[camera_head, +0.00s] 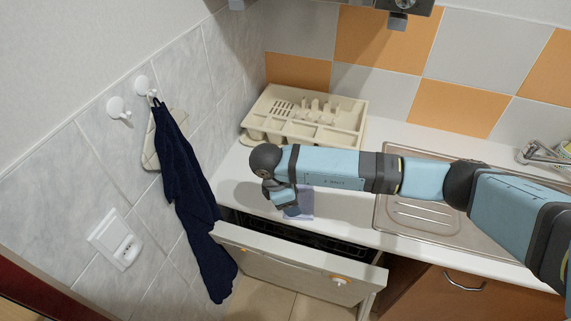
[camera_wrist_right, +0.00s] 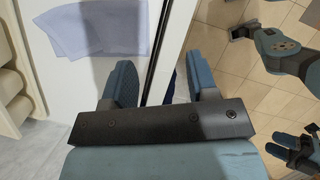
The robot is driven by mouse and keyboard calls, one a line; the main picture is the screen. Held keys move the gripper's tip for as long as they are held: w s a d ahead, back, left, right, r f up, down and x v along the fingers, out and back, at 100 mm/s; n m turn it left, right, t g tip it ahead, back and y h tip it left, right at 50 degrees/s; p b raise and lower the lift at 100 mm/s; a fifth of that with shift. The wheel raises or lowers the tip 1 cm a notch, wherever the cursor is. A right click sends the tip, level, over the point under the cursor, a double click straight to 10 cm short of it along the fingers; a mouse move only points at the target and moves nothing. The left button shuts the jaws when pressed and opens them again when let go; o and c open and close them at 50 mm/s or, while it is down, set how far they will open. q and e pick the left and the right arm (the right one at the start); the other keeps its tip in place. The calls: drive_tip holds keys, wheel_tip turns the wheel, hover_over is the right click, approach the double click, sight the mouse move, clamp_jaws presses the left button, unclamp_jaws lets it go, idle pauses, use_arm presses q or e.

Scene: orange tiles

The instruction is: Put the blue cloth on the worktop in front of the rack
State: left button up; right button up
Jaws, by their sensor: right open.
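The light blue cloth (camera_head: 304,204) lies flat on the white worktop (camera_head: 346,208), near its front edge and in front of the cream rack (camera_head: 345,118). My right gripper (camera_head: 280,197) is beside the cloth's left side and partly hides it in the head view. The right wrist view shows the cloth (camera_wrist_right: 105,27) spread with overlapping layers, beyond my fingers and apart from them. There my right gripper (camera_wrist_right: 160,80) is open and empty, over the worktop's front edge. The rack (camera_wrist_right: 14,80) shows at the left. My left gripper is not in the head view.
A dark navy cloth (camera_head: 185,175) hangs from a wall hook at the left. Below the worktop, the dishwasher door (camera_head: 300,270) stands partly open. A steel sink (camera_head: 425,215) is at the right, under my right arm. Free worktop lies between rack and front edge.

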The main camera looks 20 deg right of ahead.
drive_tip(key=s+a+f+n+g+y, duration=0.2)
drive_tip(key=s+a+n+g+y, duration=0.35)
drive_tip(key=s+a+y, duration=0.8)
drive_tip(key=s+a+r+t+y, duration=0.2)
drive_tip(key=a+r+t+y, duration=0.2)
drive_tip(key=a+r+y, duration=0.45)
drive_tip(key=w+d+f+m+t+h, duration=0.2)
drive_tip(key=d+m+t+h, duration=0.1)
drive_tip(key=d+m+t, duration=0.5)
drive_tip(key=w+d+f+m+t+h, duration=0.25)
drive_tip(key=d+m+t, duration=0.4)
drive_tip(key=t, duration=0.35)
drive_tip(key=s+d+f+m+g+h, duration=0.4)
drive_tip(key=s+d+f+g+h, duration=0.1)
drive_tip(key=s+d+f+h, duration=0.4)
drive_tip(key=s+d+f, duration=0.2)
drive_tip(key=d+f, duration=0.1)
drive_tip(key=f, duration=0.1)
drive_tip(key=shift+d+f, duration=0.2)
drive_tip(key=shift+d, duration=0.2)
drive_tip(key=shift+h, duration=0.25)
